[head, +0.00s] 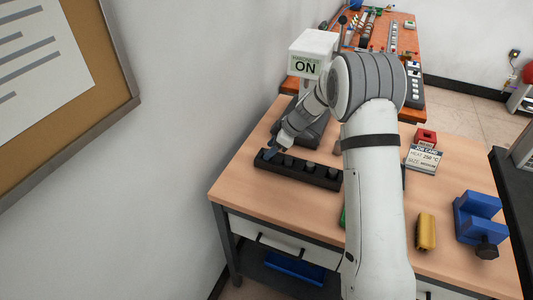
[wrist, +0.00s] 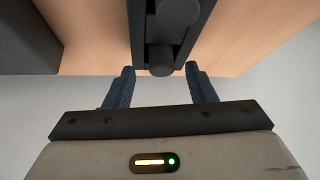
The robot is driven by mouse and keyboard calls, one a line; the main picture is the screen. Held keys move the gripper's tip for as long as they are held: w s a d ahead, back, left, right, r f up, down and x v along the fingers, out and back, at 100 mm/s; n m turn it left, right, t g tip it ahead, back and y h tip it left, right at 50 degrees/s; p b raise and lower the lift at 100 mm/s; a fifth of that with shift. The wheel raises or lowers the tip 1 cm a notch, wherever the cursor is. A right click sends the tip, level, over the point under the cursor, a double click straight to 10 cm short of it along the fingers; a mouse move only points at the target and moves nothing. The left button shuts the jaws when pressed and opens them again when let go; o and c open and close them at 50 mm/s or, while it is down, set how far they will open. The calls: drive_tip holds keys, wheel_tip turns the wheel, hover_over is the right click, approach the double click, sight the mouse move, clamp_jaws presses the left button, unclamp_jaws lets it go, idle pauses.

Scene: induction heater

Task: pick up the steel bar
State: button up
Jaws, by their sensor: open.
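A long black rack (head: 300,170) lies on the wooden table, with several short dark grey round bars upright along it. I cannot tell which of them is the steel bar. My gripper (head: 270,154) is at the rack's left end, pointing down. In the wrist view my gripper (wrist: 159,70) is open, with its two blue fingers apart and nothing clamped. A dark grey round bar (wrist: 160,62) shows between the fingertips at the end of the rack (wrist: 141,30). Another bar (wrist: 178,14) stands farther along it.
A white box reading "ON" (head: 306,66) stands behind the rack. A job card (head: 422,160) reads heat 250 °C, size medium. A yellow object (head: 426,231) and a blue vise-like block (head: 478,217) stand at right. The wall is close on the left.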

drive_tip(key=shift+a+f, duration=0.25)
drive_tip(key=shift+f, duration=0.15)
clamp_jaws()
